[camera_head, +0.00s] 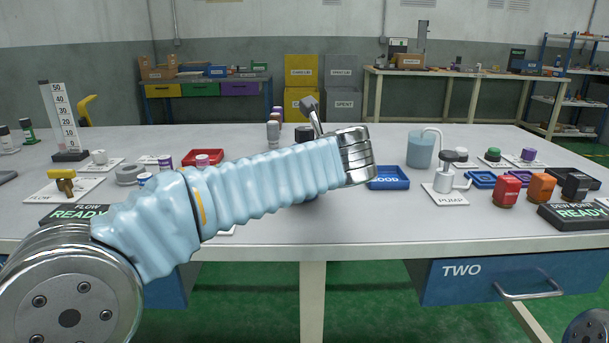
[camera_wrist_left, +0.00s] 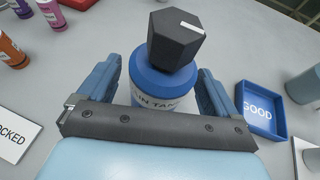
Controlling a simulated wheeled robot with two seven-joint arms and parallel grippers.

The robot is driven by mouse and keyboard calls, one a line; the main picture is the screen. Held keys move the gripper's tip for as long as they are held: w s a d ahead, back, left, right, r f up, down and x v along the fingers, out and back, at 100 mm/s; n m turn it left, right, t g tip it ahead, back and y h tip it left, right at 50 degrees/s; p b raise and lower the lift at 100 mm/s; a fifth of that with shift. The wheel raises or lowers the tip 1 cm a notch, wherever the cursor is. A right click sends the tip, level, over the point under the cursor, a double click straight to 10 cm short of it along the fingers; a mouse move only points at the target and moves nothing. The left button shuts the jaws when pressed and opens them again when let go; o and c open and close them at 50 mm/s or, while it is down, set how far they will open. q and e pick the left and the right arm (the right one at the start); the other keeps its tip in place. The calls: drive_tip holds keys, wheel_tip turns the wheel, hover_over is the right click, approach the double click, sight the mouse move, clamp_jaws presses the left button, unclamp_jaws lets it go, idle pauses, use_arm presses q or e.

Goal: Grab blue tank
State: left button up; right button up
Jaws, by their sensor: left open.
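The blue tank (camera_wrist_left: 160,82) is an upright blue cylinder with a black faceted knob on top and a pale label, partly readable as "UN TANK". In the left wrist view it stands between the fingers of my left gripper (camera_wrist_left: 157,90). The fingers are open, one on each side, with a visible gap at least on the right; contact on the left is unclear. The gripper's body hides the tank's lower part. In the head view my left arm hides most of the tank and the fingers. My right gripper is not in view.
A blue tray marked "GOOD" (camera_head: 388,182) lies just right of the tank. Farther right are a pump (camera_head: 445,178), a blue-grey beaker (camera_head: 420,150) and red and orange bottles (camera_head: 507,192). Left are a red tray (camera_head: 203,158) and a yellow-handled valve (camera_head: 64,183).

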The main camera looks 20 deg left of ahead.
use_arm(q)
drive_tip(key=shift+w+a+f, duration=0.1)
drive_tip(key=shift+w+a, duration=0.1)
drive_tip(key=shift+w, duration=0.1)
drive_tip(key=c, duration=1.4)
